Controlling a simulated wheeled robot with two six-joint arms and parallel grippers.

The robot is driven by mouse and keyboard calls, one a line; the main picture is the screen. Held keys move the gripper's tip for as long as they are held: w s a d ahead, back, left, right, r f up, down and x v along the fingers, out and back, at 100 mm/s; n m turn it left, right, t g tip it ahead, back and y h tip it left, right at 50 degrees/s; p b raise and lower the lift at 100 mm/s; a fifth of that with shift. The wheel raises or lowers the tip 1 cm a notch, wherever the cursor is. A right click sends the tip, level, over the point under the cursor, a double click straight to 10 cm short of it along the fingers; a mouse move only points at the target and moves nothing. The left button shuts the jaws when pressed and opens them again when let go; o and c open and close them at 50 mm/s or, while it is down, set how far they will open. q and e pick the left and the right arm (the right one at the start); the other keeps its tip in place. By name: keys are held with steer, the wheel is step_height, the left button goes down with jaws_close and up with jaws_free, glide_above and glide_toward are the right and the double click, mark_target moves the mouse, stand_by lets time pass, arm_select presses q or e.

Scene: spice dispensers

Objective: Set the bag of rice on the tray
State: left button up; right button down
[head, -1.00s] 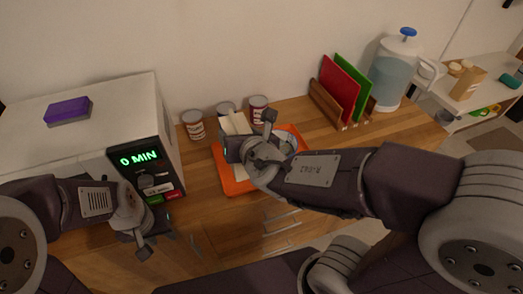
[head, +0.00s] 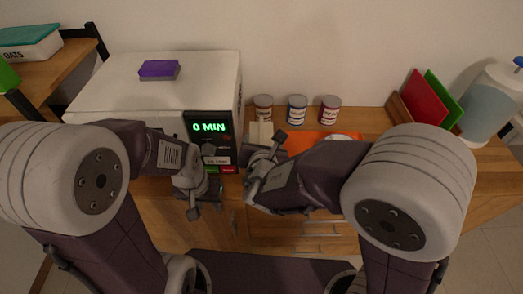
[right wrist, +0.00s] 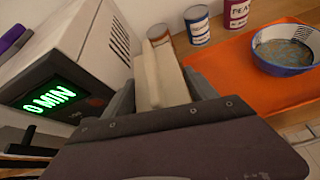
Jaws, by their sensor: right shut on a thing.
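The bag of rice looks like a pale cream packet (head: 260,133), held upright-looking between the fingers of my right gripper (head: 263,150). In the right wrist view the packet (right wrist: 160,72) fills the space between the fingers (right wrist: 160,95), and its printing is not visible. The orange tray (head: 303,141) lies on the wooden counter just right of the packet, partly hidden by my right arm. In the right wrist view the tray (right wrist: 235,90) carries a blue and white bowl (right wrist: 284,52). My left gripper (head: 205,211) is empty with fingers apart, in front of the microwave.
A white microwave (head: 150,85) showing 0 MIN stands left of the packet, with a purple sponge (head: 159,69) on top. Cans (head: 297,109) stand along the wall behind the tray. Red and green boards (head: 425,97) and a water jug (head: 490,103) stand at right.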

step_height(320, 180, down, 4)
steer(key=shift+w+a+b, duration=0.1)
steer(key=shift+a+b, duration=0.05)
steer(key=shift+b, duration=0.45)
steer(key=c, duration=0.7)
jaws_free()
steer(key=shift+f, duration=0.2)
steer(key=o, duration=0.5)
steer(key=shift+c, duration=0.2)
